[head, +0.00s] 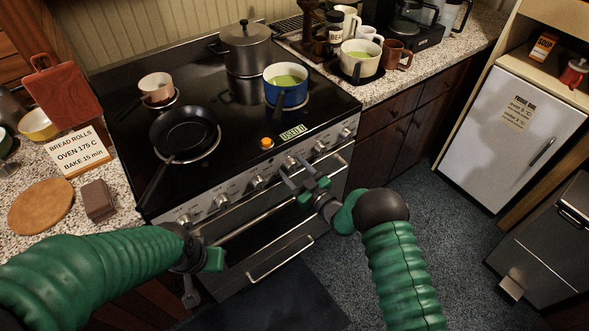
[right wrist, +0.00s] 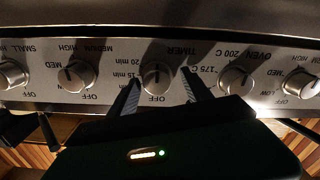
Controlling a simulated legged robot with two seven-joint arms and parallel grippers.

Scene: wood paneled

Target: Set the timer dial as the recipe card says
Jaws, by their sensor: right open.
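The recipe card (head: 79,153) on the left counter reads "BREAD ROLLS, OVEN 175 C, BAKE 15 min". The timer dial (right wrist: 156,78) is on the stove front, with upside-down labels TIMER, OFF, 15 min and 20 min in the right wrist view; its pointer is too small to read surely. My right gripper (right wrist: 160,80) is open, one finger on each side of this dial, with gaps visible. In the head view the right gripper (head: 299,172) partly hides the dial. My left gripper (head: 191,285) hangs low before the stove; its jaws are unclear.
The oven dial (right wrist: 236,80) is close beside the timer dial, and a burner dial (right wrist: 76,76) is on its other side. A black pan (head: 185,132), blue pot (head: 286,88) and grey pot (head: 245,48) stand on the stove.

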